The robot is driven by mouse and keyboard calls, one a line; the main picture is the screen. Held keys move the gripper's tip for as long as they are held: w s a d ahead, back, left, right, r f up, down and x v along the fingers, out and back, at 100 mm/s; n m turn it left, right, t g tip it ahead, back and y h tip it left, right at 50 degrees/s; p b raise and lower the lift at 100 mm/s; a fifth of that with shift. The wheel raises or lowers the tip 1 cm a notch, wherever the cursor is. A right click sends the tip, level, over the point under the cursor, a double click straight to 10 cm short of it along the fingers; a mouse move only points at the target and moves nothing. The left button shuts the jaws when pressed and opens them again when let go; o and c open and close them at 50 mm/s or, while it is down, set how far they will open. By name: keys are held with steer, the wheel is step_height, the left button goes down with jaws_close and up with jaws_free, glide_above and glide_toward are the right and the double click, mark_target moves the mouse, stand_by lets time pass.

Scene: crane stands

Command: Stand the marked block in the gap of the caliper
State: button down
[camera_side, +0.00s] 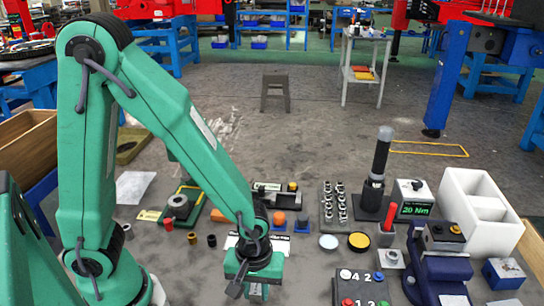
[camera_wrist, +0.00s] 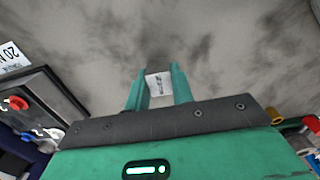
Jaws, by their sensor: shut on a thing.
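My gripper (camera_side: 256,285) is low over the grey floor at the front centre in the side view. In the wrist view its two green fingers (camera_wrist: 159,92) are shut on a small white block with dark marks (camera_wrist: 159,83), the marked block. In the side view only a little white of the block shows under the gripper. I cannot surely pick out the caliper. A dark frame with a label card (camera_side: 267,187) stands behind the gripper, and a green-based device with a round grey part (camera_side: 180,205) is at its left; either name is unclear.
An orange part (camera_side: 279,218) and small coloured cylinders (camera_side: 191,238) lie behind the gripper. A numbered panel (camera_side: 362,275), a blue vise (camera_side: 440,265) and a tall black post (camera_side: 380,160) stand to the right. Floor left of the gripper is fairly clear.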

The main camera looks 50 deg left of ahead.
mark_target(256, 289)
steer(key=shift+f, duration=0.7)
steer(key=shift+f, duration=0.15)
steer(key=c, duration=1.2)
jaws_free()
step_height(256, 289, up, 12)
